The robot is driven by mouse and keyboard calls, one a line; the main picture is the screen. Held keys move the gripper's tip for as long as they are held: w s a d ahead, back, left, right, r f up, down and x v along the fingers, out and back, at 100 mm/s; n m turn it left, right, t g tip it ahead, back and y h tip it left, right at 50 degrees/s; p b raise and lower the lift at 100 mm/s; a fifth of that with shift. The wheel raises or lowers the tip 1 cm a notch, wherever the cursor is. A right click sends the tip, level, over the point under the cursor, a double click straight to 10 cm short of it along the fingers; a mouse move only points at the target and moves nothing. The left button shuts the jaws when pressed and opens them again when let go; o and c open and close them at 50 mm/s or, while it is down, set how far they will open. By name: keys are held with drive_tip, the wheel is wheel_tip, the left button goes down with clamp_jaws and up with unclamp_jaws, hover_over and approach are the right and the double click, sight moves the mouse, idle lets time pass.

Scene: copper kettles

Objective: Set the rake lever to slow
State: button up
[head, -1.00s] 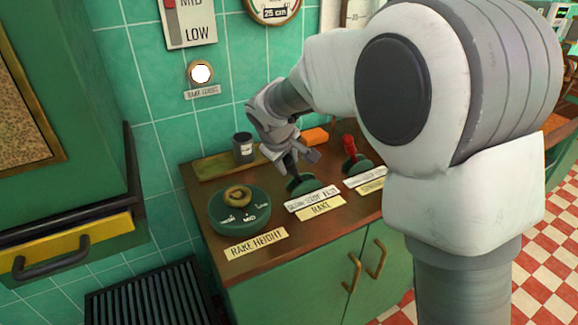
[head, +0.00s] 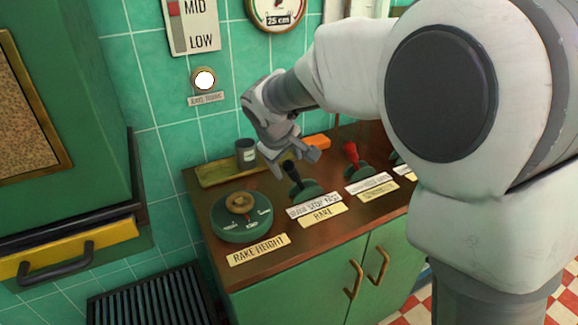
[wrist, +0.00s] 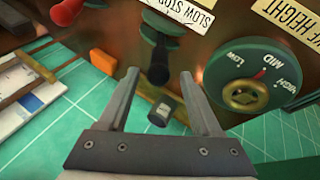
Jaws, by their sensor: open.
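The rake lever (head: 292,172) has a black handle on a round green base, behind a label reading "SLOW STOP FAST" (head: 314,206) and a yellow "RAKE" plate (head: 323,215). My gripper (head: 293,158) is open and empty, close behind and above the handle. In the wrist view the black handle (wrist: 158,62) shows between and just beyond the spread fingertips (wrist: 160,80). I cannot tell whether a finger touches it.
The rake height dial (head: 243,217) stands to the left of the lever. A red-handled lever (head: 351,154) stands to the right. A dark cup (head: 246,153) and an orange block (head: 318,141) are at the back of the counter (head: 280,238).

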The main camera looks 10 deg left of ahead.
drive_tip(key=p+v, duration=0.2)
drive_tip(key=v, duration=1.1)
drive_tip(key=shift+r, duration=0.1)
drive_tip(key=s+d+r+m+p, duration=0.2)
drive_tip(key=s+d+m+p, duration=0.2)
drive_tip(key=s+d, duration=0.6)
drive_tip(key=s+d+r+m+y+p, duration=0.1)
drive_tip(key=s+d+r+m+p, duration=0.2)
drive_tip(key=s+d, duration=0.8)
drive_tip(key=d+m+p, duration=0.1)
drive_tip(key=m+p, duration=0.1)
drive_tip(key=m, duration=0.1)
drive_tip(key=shift+r+g, duration=0.25)
drive_tip(key=shift+g, duration=0.05)
